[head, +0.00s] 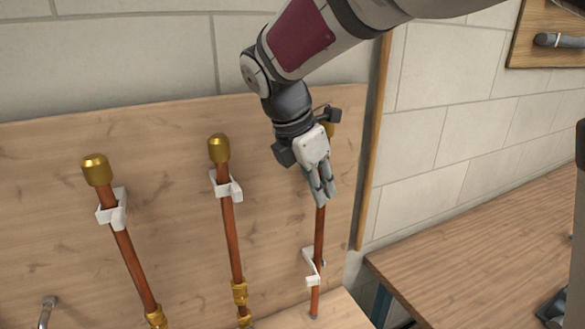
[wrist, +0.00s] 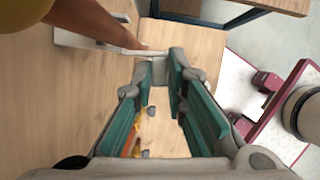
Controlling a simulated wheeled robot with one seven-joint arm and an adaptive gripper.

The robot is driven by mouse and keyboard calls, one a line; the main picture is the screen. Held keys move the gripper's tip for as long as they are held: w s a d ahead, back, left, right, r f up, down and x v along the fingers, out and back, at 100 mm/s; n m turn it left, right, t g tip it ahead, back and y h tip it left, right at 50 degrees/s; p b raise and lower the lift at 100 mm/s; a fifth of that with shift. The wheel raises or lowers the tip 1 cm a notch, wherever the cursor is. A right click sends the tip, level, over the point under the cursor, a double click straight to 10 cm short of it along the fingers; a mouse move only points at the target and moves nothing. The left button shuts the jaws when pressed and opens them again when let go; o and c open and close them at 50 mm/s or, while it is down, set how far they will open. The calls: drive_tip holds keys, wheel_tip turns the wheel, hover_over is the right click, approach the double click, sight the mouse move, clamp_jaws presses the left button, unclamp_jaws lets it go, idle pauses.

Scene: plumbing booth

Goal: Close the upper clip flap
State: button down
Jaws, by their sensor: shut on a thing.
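My gripper (head: 322,201) is at the right-hand copper pipe (head: 319,235), fingers pointing down, and covers the pipe's upper part in the head view. In the wrist view the white upper clip (wrist: 80,38) sits on the wooden board beside the large, blurred pipe (wrist: 95,18). Its thin white flap (wrist: 135,51) sticks out toward the fingertips. My gripper (wrist: 160,70) is shut on the flap's outer end, with a gap between the teal pads behind it. The flap looks swung out from the pipe. The upper clip is hidden in the head view.
A white lower clip (head: 311,268) sits on the same pipe below my gripper. Two more capped copper pipes, the middle one (head: 230,225) and the left one (head: 130,260), stand to the left with white clips. A wooden bench (head: 480,250) lies to the right.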

drive_tip(key=n, duration=0.1)
drive_tip(key=d+n+t, duration=0.1)
drive_tip(key=n, duration=0.1)
drive_tip(key=shift+d+n+y+b, duration=0.2)
drive_tip(key=shift+n+y+b, duration=0.1)
drive_tip(key=shift+y+b, duration=0.1)
drive_tip(key=shift+w+d+n+t+y+b, duration=0.35)
drive_tip(key=shift+n+y+b, duration=0.4)
drive_tip(key=shift+n, duration=0.85)
drive_tip(key=shift+w+d+n+t+y+b, duration=0.1)
drive_tip(key=shift+w+d+n+y+b, duration=0.3)
drive_tip(key=shift+n+b, duration=0.9)
drive_tip(key=shift+w+d+n+t+y+b, duration=0.25)
drive_tip(key=shift+d+n+y+b, duration=0.35)
drive_tip(key=shift+n, duration=1.3)
drive_tip(key=shift+a, duration=0.1)
drive_tip(key=c, duration=1.6)
unclamp_jaws()
drive_tip(key=shift+s, duration=0.1)
